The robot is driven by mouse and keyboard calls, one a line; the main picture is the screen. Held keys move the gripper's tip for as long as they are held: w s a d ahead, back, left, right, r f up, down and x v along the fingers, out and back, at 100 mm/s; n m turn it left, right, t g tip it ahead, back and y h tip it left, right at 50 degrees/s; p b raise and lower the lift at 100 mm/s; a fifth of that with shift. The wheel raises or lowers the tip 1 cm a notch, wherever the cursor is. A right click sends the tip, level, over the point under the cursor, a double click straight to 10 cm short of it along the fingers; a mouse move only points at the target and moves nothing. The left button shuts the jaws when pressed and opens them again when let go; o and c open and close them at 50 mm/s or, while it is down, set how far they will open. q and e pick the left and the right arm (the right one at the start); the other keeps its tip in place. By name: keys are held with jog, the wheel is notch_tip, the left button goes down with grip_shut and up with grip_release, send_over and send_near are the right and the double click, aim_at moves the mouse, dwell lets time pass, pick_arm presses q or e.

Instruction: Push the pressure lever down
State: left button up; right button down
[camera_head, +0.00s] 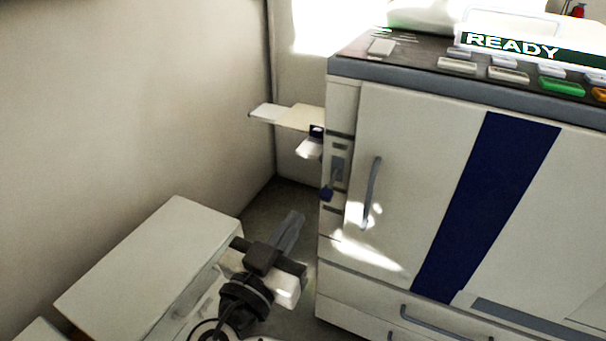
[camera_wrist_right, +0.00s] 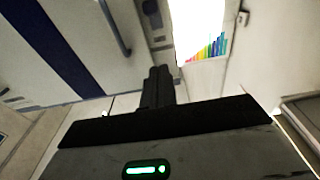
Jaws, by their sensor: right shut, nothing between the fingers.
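In the right wrist view a small dark part (camera_wrist_right: 151,8), possibly the lever, shows on that panel near the top. My right gripper (camera_head: 293,219) is shut and empty, below and to the left of the lever in the head view, and apart from it. Its closed dark fingers (camera_wrist_right: 160,75) point up in the right wrist view. My left gripper is not in view.
The large white printer (camera_head: 420,160) has a door handle (camera_head: 372,190) beside the panel, a blue stripe and a READY display (camera_head: 512,46). A paper tray (camera_head: 290,116) juts from its left side. A white cabinet (camera_head: 150,262) stands at left, with a floor gap between.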

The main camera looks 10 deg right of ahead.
jog(key=r, duration=0.1)
send_over(318, 196)
jog(key=s+a, duration=0.1)
jog(key=s, duration=0.2)
jog(key=f, duration=0.2)
jog(key=w+f, duration=0.1)
jog(key=shift+d+f+b, duration=0.15)
jog(key=shift+d+b, duration=0.1)
jog(key=shift+b, duration=0.1)
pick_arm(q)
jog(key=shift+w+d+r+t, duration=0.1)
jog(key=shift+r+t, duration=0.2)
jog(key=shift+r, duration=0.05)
pick_arm(e)
jog(key=shift+f, duration=0.15)
